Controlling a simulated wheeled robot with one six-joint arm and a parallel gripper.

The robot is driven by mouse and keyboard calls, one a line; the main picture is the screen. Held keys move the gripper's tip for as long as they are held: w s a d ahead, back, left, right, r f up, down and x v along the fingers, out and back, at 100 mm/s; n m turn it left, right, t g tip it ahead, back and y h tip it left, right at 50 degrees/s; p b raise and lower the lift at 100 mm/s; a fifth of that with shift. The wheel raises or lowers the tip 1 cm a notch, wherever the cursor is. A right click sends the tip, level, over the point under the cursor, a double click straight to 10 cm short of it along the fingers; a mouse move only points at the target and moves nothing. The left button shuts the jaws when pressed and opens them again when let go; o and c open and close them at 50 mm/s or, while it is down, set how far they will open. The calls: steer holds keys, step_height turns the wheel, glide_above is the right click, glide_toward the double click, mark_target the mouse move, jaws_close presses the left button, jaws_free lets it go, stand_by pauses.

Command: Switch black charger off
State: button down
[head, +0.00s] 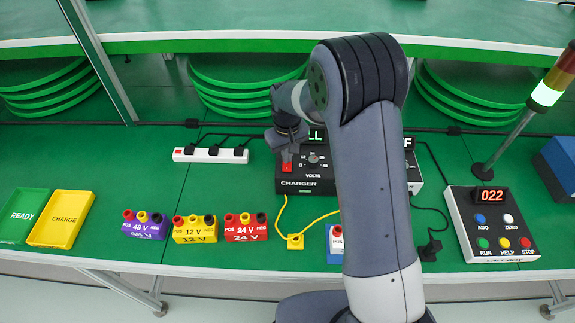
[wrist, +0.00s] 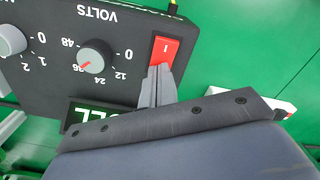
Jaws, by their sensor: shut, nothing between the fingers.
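The black charger (head: 305,187) stands on the green bench, with "CHARGER" on its front and part of it hidden behind my arm. Its red rocker switch (head: 287,163) is at the left of its top panel and shows large with an "I" mark in the wrist view (wrist: 165,50).
A white power strip (head: 210,154) lies left of the charger. Battery blocks marked 48 V (head: 144,224), 12 V (head: 195,229) and 24 V (head: 246,227) stand in front.

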step_height(320, 180, up, 7)
steer(key=p, duration=0.4)
stand_by(0.4)
steer(key=shift+f+b, duration=1.95)
steer(key=shift+f, duration=1.5)
